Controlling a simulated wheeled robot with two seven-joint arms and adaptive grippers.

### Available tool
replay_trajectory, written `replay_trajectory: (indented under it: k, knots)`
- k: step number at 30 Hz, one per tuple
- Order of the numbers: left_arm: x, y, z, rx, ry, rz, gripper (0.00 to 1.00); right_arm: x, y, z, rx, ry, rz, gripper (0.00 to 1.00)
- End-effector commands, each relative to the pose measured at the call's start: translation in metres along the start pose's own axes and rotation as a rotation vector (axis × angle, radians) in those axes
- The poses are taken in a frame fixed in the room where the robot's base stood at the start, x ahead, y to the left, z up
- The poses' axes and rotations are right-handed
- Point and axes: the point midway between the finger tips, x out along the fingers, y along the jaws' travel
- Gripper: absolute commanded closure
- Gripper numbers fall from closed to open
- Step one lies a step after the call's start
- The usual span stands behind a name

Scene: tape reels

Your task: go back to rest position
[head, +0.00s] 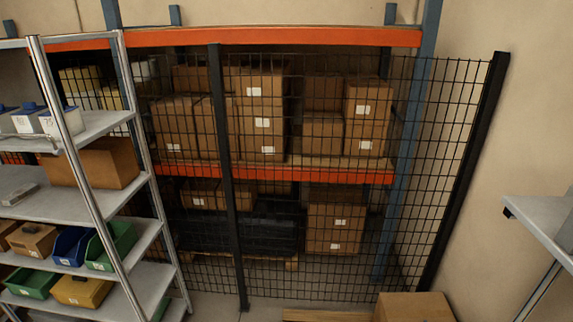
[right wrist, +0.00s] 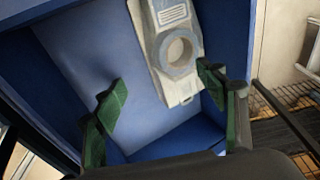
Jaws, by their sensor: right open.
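My right gripper (right wrist: 163,82) shows in the right wrist view, with its two green-padded fingers spread apart and nothing between them. In front of it is a blue bin or box (right wrist: 75,45) with tall walls. A pale grey-white object with a round grey ring (right wrist: 180,52), perhaps a tape reel on a holder, lies against the blue surface, just beyond the right finger. I cannot tell whether the finger touches it. Neither gripper shows in the head view.
A grey metal shelf unit (head: 75,205) with bins and boxes stands at the left. A black mesh fence (head: 270,230) closes off a rack of cartons. A cardboard box (head: 412,307) sits at the bottom, and a grey shelf edge (head: 540,222) juts in at the right.

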Motion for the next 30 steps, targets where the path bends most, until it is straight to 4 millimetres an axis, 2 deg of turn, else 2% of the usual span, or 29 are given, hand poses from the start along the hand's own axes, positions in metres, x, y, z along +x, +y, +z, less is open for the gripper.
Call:
replay_trajectory:
  k: [18,21,30]
  knots:
    - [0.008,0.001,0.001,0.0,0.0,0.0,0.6,-0.117,0.001,0.0,-0.002,0.003,0.003,0.34]
    - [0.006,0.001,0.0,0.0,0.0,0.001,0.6,-0.092,-0.001,0.002,0.004,-0.007,-0.003,0.34]
    - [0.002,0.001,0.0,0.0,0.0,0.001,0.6,-0.035,0.0,0.001,0.002,-0.004,-0.001,0.34]
